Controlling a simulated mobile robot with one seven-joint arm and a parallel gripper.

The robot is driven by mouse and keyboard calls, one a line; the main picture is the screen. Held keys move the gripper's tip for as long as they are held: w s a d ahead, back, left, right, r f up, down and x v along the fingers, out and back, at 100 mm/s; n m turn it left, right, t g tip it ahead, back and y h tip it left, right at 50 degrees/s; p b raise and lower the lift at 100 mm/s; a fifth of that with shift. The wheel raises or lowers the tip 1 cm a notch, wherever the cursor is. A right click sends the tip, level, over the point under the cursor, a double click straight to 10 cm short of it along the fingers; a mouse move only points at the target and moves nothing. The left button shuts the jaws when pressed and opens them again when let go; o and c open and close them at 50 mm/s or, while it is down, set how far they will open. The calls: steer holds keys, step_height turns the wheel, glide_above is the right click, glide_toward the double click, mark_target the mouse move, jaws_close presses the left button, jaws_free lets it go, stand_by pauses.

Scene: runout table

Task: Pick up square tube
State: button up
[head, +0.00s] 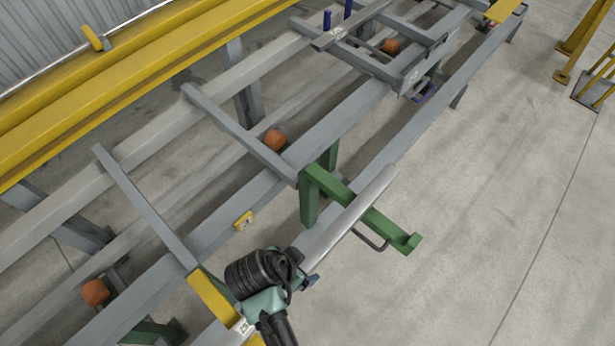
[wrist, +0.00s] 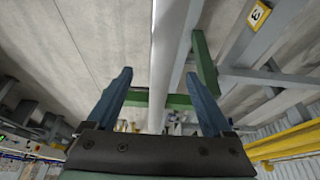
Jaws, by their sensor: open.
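The square tube (head: 352,213) is a long, light grey bar. In the head view it lies across a green bracket arm (head: 385,228) on the near side of the table, and its lower end is hidden behind my gripper. My gripper (head: 311,282) is at that lower end; its fingers are mostly hidden there. In the wrist view the tube (wrist: 168,60) runs up the picture between the two blue fingers of my open gripper (wrist: 158,73). Gaps show on both sides in the picture; I cannot tell the depth between fingers and tube.
The grey runout table frame (head: 345,115) with crossbars fills the middle. A green post (head: 309,203) stands close to the tube. A yellow plate (head: 210,295) is just left of my arm. Yellow beams (head: 130,70) run along the back. The concrete floor (head: 500,190) at right is clear.

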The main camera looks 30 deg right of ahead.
mark_target(307, 260)
steer(key=shift+w+x, duration=0.1)
steer(key=shift+x, duration=1.6)
steer(key=shift+w+x, duration=0.15)
steer(key=shift+x, duration=1.55)
steer(key=shift+d, duration=0.15)
jaws_close()
steer(key=shift+w+r, duration=0.1)
steer(key=shift+r, duration=0.05)
